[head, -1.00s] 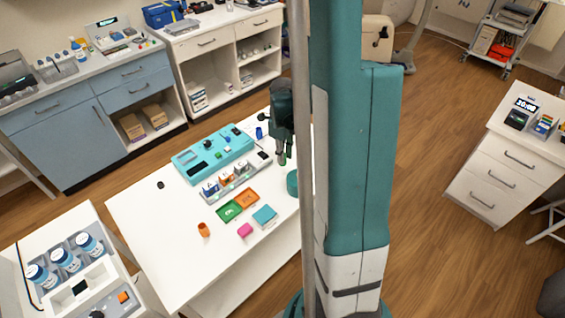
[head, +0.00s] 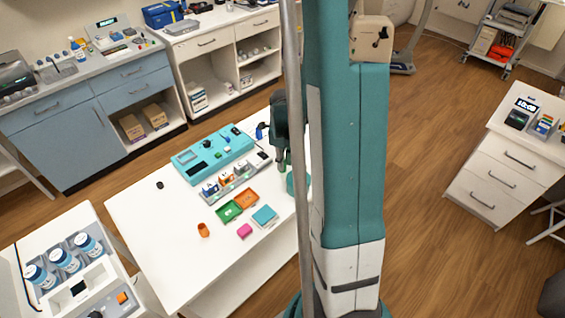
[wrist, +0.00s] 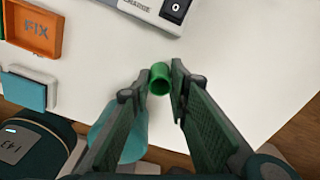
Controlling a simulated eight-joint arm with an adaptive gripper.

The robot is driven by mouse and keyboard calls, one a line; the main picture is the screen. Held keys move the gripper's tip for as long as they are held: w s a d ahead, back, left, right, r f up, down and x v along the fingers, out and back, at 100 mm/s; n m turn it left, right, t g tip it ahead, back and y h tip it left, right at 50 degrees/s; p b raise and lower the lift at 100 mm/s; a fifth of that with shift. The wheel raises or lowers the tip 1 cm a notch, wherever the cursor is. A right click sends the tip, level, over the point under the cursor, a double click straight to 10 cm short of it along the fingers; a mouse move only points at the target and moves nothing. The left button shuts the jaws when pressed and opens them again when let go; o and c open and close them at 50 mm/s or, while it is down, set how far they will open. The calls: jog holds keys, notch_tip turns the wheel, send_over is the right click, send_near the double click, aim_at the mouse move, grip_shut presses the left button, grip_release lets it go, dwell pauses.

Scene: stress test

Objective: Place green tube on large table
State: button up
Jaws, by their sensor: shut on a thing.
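The green tube (wrist: 159,78) is in the wrist view, between the fingertips of my gripper (wrist: 160,88). The gripper is shut on it, and I see its round open end. In the head view my gripper (head: 284,163) points down over the far right part of the large white table (head: 165,235), partly hidden by my own column. The bare white tabletop shows beyond the tube in the wrist view (wrist: 230,50). I cannot tell whether the tube touches the table.
A teal round container (wrist: 126,138) is close beside the gripper. An orange FIX tray (wrist: 34,35) and a teal block (head: 264,215) lie to the left.

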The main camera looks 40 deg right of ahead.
jog(key=shift+f, duration=0.2)
jog(key=o, duration=0.8)
jog(key=shift+r, duration=0.1)
jog(key=shift+c, duration=0.2)
jog(key=shift+r, duration=0.2)
notch_tip(320, 180, up, 12)
jog(key=p, duration=0.1)
dwell(0.6)
